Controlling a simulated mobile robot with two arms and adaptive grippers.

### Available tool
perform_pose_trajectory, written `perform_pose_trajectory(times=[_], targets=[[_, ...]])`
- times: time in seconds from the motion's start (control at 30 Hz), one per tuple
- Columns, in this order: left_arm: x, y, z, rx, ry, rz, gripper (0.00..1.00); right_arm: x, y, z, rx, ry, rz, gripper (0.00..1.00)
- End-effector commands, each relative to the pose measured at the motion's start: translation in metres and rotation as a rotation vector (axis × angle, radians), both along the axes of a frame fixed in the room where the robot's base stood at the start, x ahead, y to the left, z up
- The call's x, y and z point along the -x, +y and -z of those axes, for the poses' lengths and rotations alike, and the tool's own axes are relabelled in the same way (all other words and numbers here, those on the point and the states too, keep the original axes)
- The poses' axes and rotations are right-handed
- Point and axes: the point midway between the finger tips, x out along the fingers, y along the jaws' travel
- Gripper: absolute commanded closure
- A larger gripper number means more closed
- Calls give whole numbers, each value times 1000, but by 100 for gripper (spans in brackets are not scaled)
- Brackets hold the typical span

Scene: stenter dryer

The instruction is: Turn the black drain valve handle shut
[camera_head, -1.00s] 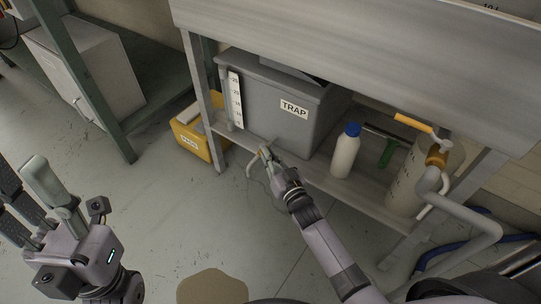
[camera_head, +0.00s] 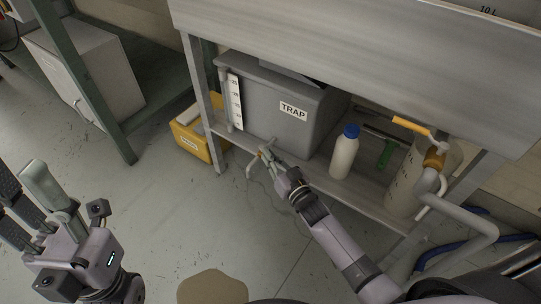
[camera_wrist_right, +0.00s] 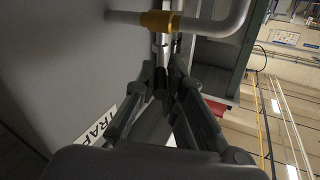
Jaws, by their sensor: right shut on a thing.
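The drain valve sits low at the front of the grey trap tank (camera_head: 262,108), with a brass body (camera_wrist_right: 160,22) on a pale pipe (camera_head: 250,168) that bends down. My right gripper (camera_head: 272,158) is at this valve. In the right wrist view its dark fingers (camera_wrist_right: 163,80) are closed around the valve handle, whose grey stem (camera_wrist_right: 162,48) shows between the brass body and the fingertips. My left gripper (camera_head: 30,195) is away at the lower left, fingers apart and empty.
The tank stands on a low shelf under a steel bench (camera_head: 350,60). A white bottle with blue cap (camera_head: 344,152) and a pipe with a yellow-handled valve (camera_head: 435,160) are to the right. A yellow bin (camera_head: 190,140) is left.

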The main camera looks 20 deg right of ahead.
Motion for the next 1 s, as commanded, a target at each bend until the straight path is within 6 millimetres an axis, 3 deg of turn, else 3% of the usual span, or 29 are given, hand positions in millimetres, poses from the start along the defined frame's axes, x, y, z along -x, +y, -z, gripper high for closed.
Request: perform_pose_trajectory(times=[0.43, 0.87, 0.9, 1.0], targets=[[-1, 0, 10, 0, 30, 1, 60, -7, -14, -1, 7, -5, -281, 100], [-1, -1, 8, -2, 21, 1, 60, -6, -16, -2, -1, 0, -322, 100], [0, -1, 8, -3, 20, 2, 60, -6, -16, -2, -1, 0, -321, 89], [0, 0, 7, -2, 18, 2, 60, -6, -16, -1, -1, 0, -321, 83]])
